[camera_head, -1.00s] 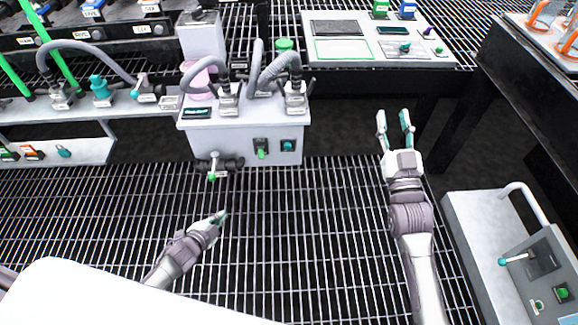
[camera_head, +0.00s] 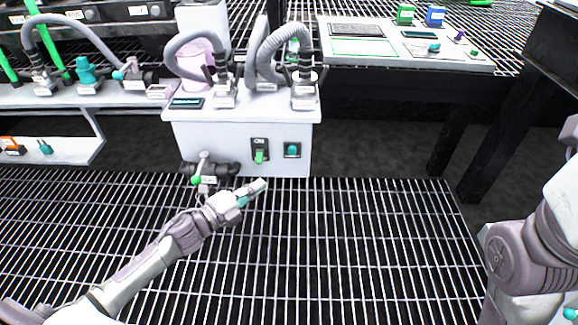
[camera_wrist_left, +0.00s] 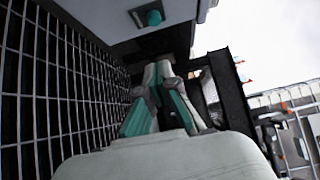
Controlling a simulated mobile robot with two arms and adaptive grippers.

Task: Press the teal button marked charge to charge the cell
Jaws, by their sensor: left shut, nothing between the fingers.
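A teal button (camera_head: 292,150) sits on a dark square plate on the front of the white cabinet (camera_head: 220,135). Its marking is not readable. A teal button on a dark plate also shows near the top of the left wrist view (camera_wrist_left: 153,17). My left gripper (camera_head: 255,189) is shut and empty, low in front of the cabinet, below and left of the button and apart from it. Its closed fingers show in the left wrist view (camera_wrist_left: 158,72). My right arm shows at the right edge, but its fingers are not in view.
A green switch (camera_head: 260,152) is just left of the button. A dark valve with a green-tipped handle (camera_head: 205,172) sticks out at the cabinet's lower left, close to my left gripper. Grey hoses (camera_head: 265,55) stand on top. The grating (camera_head: 340,240) in front is open.

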